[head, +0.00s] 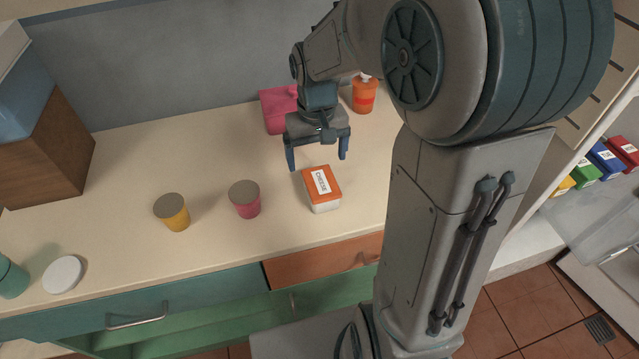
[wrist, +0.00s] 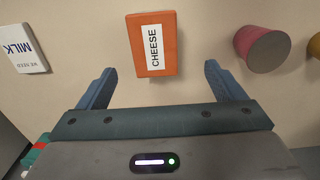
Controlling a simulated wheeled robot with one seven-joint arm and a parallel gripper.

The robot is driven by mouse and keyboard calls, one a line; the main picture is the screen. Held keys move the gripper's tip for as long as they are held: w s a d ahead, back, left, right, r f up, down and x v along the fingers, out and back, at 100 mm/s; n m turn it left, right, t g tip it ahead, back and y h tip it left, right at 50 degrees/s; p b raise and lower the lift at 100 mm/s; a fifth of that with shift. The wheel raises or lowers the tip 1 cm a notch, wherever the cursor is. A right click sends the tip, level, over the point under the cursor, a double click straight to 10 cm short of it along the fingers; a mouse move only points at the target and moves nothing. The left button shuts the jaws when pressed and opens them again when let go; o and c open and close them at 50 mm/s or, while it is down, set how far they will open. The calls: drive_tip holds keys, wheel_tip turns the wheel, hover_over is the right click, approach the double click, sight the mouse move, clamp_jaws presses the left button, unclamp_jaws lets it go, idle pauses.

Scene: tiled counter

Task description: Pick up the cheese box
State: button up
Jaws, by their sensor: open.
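The cheese box (head: 321,188) has an orange lid, a white lower part and a white label reading CHEESE. It stands on the counter near the front edge. In the wrist view the cheese box (wrist: 152,44) lies ahead of the fingertips, roughly midway between the two fingers. My gripper (head: 318,163) is open and empty, above the counter and behind the box in the head view. Its two blue fingers also show in the wrist view (wrist: 158,75), with the box beyond them and apart from them.
A pink canister (head: 244,198) and a yellow canister (head: 172,211) stand left of the box. A pink container (head: 279,108) and an orange bottle (head: 364,94) stand at the back. A white MILK item (wrist: 22,48) shows in the wrist view. The counter's left middle is clear.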

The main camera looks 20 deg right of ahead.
sight(321, 182)
wheel_tip(321, 182, down, 6)
drive_tip(key=shift+f, duration=0.25)
drive_tip(key=f, duration=0.2)
drive_tip(key=d+f, duration=0.1)
drive_tip(key=f, duration=0.1)
drive_tip(key=shift+a+f, duration=0.1)
drive_tip(key=shift+f, duration=0.55)
drive_tip(key=c, duration=1.3)
drive_tip(key=shift+r, duration=0.1)
